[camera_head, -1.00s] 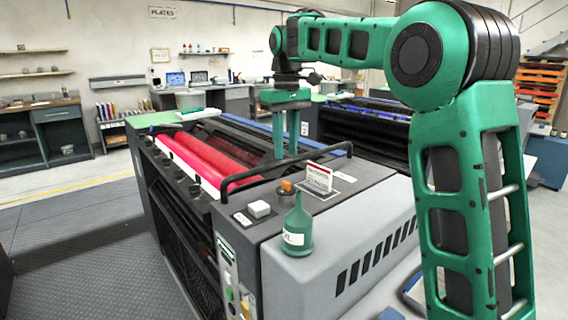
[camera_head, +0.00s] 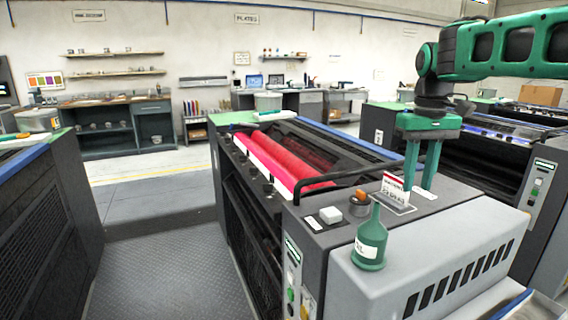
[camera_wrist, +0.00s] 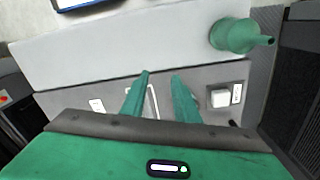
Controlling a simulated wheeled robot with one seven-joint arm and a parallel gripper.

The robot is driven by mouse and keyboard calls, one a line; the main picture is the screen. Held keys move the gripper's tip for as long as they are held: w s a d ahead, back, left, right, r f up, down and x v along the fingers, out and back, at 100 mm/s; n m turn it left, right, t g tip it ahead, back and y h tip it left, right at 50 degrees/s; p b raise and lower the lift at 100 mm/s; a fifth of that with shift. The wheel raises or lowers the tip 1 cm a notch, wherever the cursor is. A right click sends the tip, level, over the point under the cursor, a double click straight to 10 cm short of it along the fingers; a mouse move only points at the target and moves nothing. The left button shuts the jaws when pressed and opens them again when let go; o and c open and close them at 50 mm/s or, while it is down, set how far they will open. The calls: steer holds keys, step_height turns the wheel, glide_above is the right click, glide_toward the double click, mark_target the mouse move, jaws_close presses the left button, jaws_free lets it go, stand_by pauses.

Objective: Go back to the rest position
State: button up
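My gripper (camera_head: 417,182) hangs with its fingers down over the near end of a press, behind a small red-and-white sign (camera_head: 393,188). In the wrist view, the gripper's two green fingers (camera_wrist: 160,77) stand apart with nothing between them. A green bottle with a spout (camera_head: 370,245) stands upright on the press's grey cover, in front of the gripper. It also shows in the wrist view (camera_wrist: 233,36), right of the fingers. My arm reaches in from the right edge.
The press with red rollers (camera_head: 285,160) fills the middle. A white button block (camera_head: 331,215) and an orange knob (camera_head: 360,198) are on its end. Another press (camera_head: 470,140) stands at right and a dark unit (camera_head: 60,210) at left. The floor between (camera_head: 160,250) is clear.

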steer(key=s+d+f+m, duration=0.2)
steer(key=s+f, duration=0.4)
steer(key=s, duration=0.4)
steer(key=s+d+f+m, duration=0.2)
steer(key=s+d+f, duration=0.2)
steer(key=s, duration=0.6)
steer(key=s+d+f+m, duration=0.2)
steer(key=s+f+m, duration=0.1)
steer(key=s+f, duration=0.4)
steer(key=s, duration=0.3)
steer(key=shift+s+d+f, duration=0.25)
steer(key=shift+d+f, duration=0.1)
steer(key=shift+d, duration=0.05)
steer(key=shift+w, duration=0.1)
steer(key=shift+w+f, duration=0.2)
steer(key=shift+w, duration=0.3)
